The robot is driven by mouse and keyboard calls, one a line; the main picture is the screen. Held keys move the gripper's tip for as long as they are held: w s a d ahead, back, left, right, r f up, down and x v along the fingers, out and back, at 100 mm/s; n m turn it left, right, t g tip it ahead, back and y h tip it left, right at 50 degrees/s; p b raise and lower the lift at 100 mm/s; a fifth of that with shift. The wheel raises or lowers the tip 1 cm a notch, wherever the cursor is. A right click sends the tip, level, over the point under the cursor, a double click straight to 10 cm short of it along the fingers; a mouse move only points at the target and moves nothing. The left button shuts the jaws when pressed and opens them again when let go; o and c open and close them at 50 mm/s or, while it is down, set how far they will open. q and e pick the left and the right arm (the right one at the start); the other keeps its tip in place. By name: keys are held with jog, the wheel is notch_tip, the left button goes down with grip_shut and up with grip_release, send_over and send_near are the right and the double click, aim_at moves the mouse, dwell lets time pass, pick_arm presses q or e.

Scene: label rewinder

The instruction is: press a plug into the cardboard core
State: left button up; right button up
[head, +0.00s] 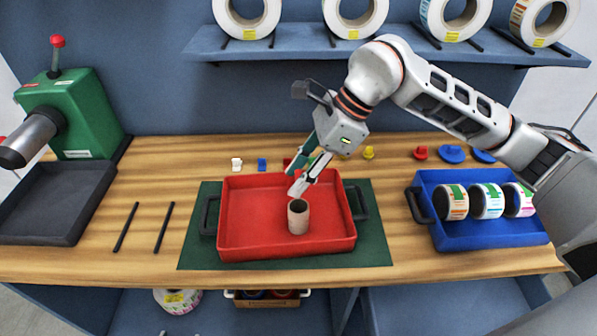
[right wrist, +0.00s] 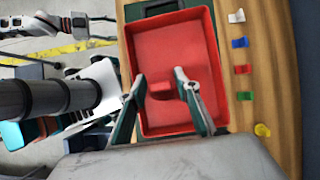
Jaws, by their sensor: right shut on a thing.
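The cardboard core (head: 298,216) is a short tan tube standing upright, open end up, in the red tray (head: 235,247). My right gripper (head: 294,182) is above the tray, just above and behind the core in the picture. In the right wrist view, its two fingers (right wrist: 164,86) are shut on a small red piece (right wrist: 161,91), which looks like a plug. The piece is apart from the core as far as I can tell. The core cannot be made out in the right wrist view. My left arm shows small at the top left there; its gripper's state is unclear.
White (head: 237,163), blue (head: 262,164) and yellow (head: 369,152) plugs stand behind the tray. A red plug (head: 421,153) and blue discs (head: 452,154) lie right. A blue crate (head: 447,238) holds label rolls; a green machine (head: 75,115) stands left.

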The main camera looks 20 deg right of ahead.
jog(key=b, duration=0.2)
send_over(299, 201)
jog(key=s, duration=0.2)
jog(key=shift+a+f, duration=0.2)
jog(key=shift+f, duration=0.9)
jog(key=shift+a+f, duration=0.2)
jog(key=shift+f, duration=0.85)
jog(key=shift+f+b, duration=0.95)
jog(key=shift+f, duration=0.3)
jog(key=shift+f, duration=0.55)
jog(key=shift+c, duration=0.6)
jog(key=o, duration=1)
jog(key=shift+r, duration=0.1)
jog(key=shift+d+r, duration=0.1)
jog(key=shift+r, duration=0.05)
jog(key=v, duration=1.1)
jog(key=shift+d+r, duration=0.25)
